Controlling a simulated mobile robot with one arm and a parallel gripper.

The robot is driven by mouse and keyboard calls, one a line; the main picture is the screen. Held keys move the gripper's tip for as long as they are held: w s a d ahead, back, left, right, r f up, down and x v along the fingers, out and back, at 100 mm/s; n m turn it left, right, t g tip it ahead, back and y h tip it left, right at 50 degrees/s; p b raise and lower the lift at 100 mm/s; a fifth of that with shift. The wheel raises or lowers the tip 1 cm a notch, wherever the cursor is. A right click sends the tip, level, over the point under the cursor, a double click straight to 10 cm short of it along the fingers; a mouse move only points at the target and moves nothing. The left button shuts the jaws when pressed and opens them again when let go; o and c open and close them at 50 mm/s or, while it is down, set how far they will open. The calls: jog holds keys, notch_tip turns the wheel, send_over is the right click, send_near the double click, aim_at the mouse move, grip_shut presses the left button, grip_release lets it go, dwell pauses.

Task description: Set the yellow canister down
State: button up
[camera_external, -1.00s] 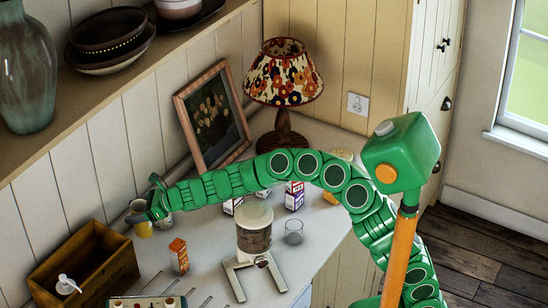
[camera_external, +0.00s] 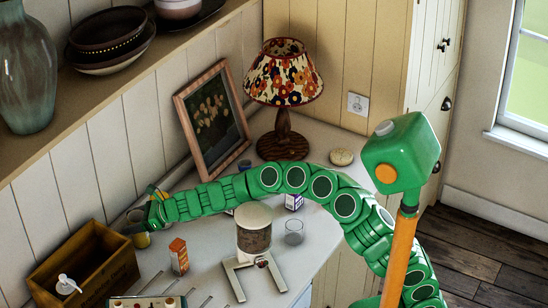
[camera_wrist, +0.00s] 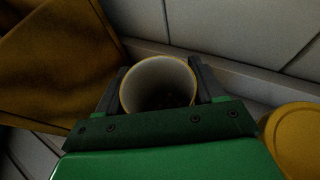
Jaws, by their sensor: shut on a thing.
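The yellow canister (camera_external: 141,240) is at the left of the external view, beside the wooden crate, at the end of my arm. My gripper (camera_external: 150,217) is shut on it. In the wrist view, the canister (camera_wrist: 158,81) shows as an open round rim with a yellowish edge and pale inner wall. My gripper's two dark fingers (camera_wrist: 160,88) press on either side of it. The canister looks upright. I cannot tell whether its base touches the white counter (camera_external: 213,283), as the wrist view shows it only from above.
The wooden crate (camera_external: 112,275) with a pump bottle (camera_external: 66,285) is close on the left. A yellow round thing (camera_wrist: 298,135) is close on the right in the wrist view. The wall (camera_wrist: 215,25) is just beyond. An orange carton (camera_external: 179,256) stands in front.

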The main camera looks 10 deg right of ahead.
jog(key=shift+f, duration=0.1)
jog(key=o, duration=1.2)
jog(key=shift+d, duration=0.1)
jog(key=shift+v, duration=2.5)
notch_tip(320, 180, up, 7)
jog(key=shift+r, duration=0.1)
